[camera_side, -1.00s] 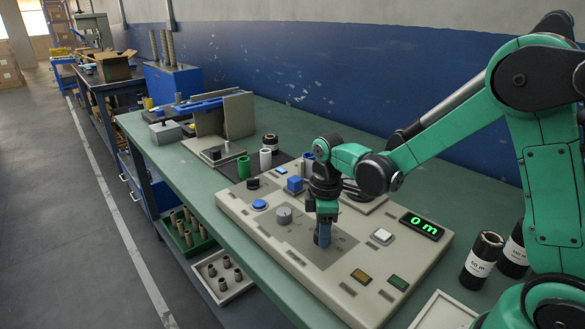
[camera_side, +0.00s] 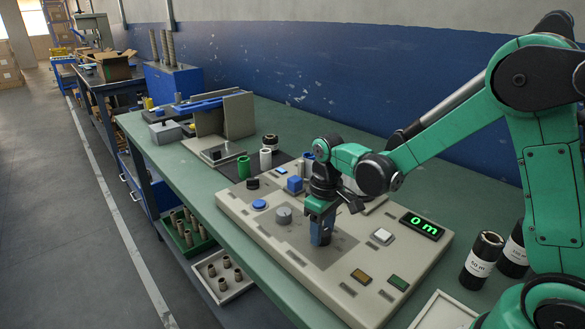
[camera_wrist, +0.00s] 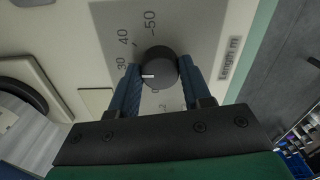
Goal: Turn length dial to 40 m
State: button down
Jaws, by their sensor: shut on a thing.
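The length dial (camera_wrist: 160,66) is a dark round knob in the wrist view, with a white mark on its left side. It stands on a grey plate (camera_wrist: 108,18) printed with numbers; 30, 40 and 50 read clearly, with 30 closest to the mark. "Length m" is printed to the right. My gripper (camera_wrist: 158,84) is shut on the dial, one blue finger on each side. In the side view my gripper (camera_side: 321,235) reaches down to the panel and hides this dial. The green display (camera_side: 422,226) reads 0 m.
The beige control panel (camera_side: 238,212) also carries a grey knob (camera_side: 284,215), a blue button (camera_side: 259,204), a white button (camera_side: 382,236), and amber (camera_side: 361,276) and green (camera_side: 398,282) buttons.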

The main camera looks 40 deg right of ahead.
jog(key=m, duration=0.3)
jog(key=shift+m, duration=2.2)
jog(key=shift+c, duration=1.9)
grip_release()
jog(key=shift+r, duration=2.85)
